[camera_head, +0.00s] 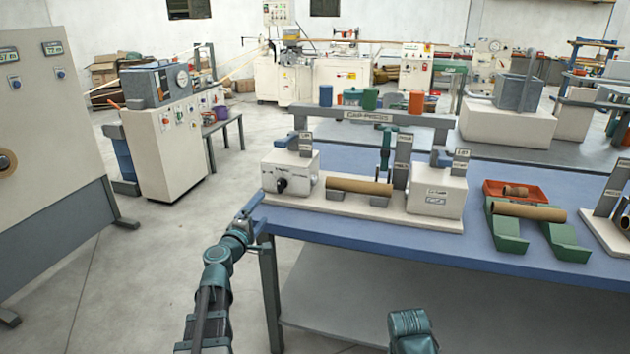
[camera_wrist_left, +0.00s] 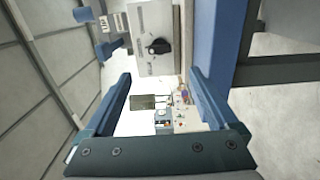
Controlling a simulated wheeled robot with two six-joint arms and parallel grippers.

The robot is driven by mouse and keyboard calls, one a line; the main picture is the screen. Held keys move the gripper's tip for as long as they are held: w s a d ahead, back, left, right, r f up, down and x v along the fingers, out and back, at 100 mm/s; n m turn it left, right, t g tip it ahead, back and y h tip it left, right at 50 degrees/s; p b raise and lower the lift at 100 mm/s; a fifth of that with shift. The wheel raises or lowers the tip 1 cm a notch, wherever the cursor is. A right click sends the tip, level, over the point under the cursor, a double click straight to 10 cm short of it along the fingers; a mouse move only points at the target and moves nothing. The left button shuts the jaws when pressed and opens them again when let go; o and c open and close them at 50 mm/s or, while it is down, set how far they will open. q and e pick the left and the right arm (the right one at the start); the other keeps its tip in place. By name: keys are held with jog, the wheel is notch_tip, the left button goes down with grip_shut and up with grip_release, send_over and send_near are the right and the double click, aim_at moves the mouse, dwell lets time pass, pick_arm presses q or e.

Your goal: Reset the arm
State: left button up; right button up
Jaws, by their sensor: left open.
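My left gripper (camera_head: 252,207) is at the front left corner of the blue table, its arm reaching up from the lower left in the head view. It is open and empty. In the left wrist view, its two blue fingers (camera_wrist_left: 160,78) stand apart with nothing between them, and the press's white box with a black knob (camera_wrist_left: 158,46) shows beyond. In the head view a teal link of my right arm (camera_head: 410,330) shows at the bottom; the right gripper is not seen.
The blue table (camera_head: 375,240) carries a cap press (camera_head: 392,207) holding a brown tube (camera_head: 358,185). Right of it are green cradles (camera_head: 506,231) with another tube (camera_head: 529,211) and a red tray (camera_head: 541,199). Open floor (camera_head: 150,270) lies left of the table.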

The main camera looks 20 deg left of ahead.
pick_arm(q)
jog(key=s+d+m+g+h+p, duration=0.3)
jog(key=d+m+p, duration=0.15)
jog(key=d, duration=0.55)
jog(key=s+d+m+g+h+p, duration=0.2)
jog(key=d+m+g+p, duration=0.25)
jog(key=d, duration=0.55)
jog(key=s+d+m+g+h+p, duration=0.25)
jog(key=d+m, duration=0.25)
jog(key=d, duration=0.5)
jog(key=s+d+f+m+g+y+p, duration=0.1)
jog(key=s+d+m+g+p, duration=0.15)
jog(key=s, duration=0.25)
jog(key=s+d+m+g+y+p, duration=0.1)
jog(key=s+d+m+g+p, duration=0.1)
jog(key=s+p, duration=0.2)
jog(key=s+a+r+m+g+y+p, duration=0.2)
jog(key=s+y, duration=0.5)
jog(key=s, duration=0.4)
jog(key=m+g+p, duration=0.1)
jog(key=g+p, duration=0.1)
jog(key=p, duration=0.1)
jog(key=shift+a, duration=0.2)
jog(key=shift+r, duration=0.1)
